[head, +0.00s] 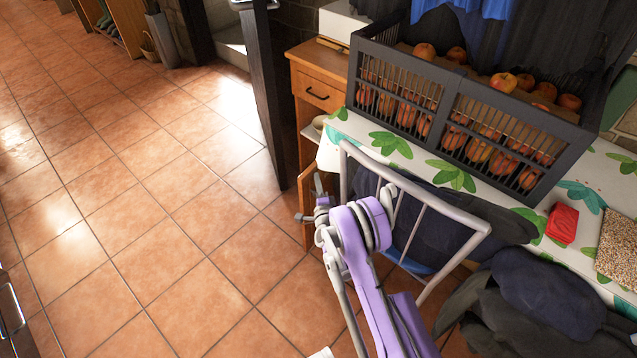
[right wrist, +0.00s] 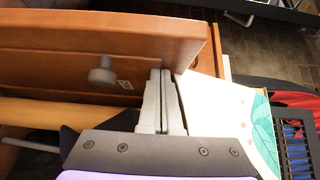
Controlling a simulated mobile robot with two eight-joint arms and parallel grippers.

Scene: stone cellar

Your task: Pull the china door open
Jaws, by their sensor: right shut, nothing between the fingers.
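The china door is an orange-brown wooden panel with a grey round knob, seen large in the right wrist view (right wrist: 60,55). In the head view only a narrow strip of it (head: 306,228) shows below the cabinet's drawer, and it stands partly open. A pale bowl (head: 320,123) shows in the gap under the drawer. My right gripper (head: 318,186) is low in front of the cabinet. In the right wrist view its fingers (right wrist: 163,82) are together and empty, close beside the panel and right of the knob. Whether they touch it I cannot tell. My left gripper is out of view.
A wooden cabinet with a drawer (head: 318,93) stands beside a leaf-patterned table (head: 372,134). A dark crate of apples (head: 450,105) is on the table. A pale-framed chair (head: 432,205) stands close right of my gripper. Tiled floor (head: 150,215) is clear to the left.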

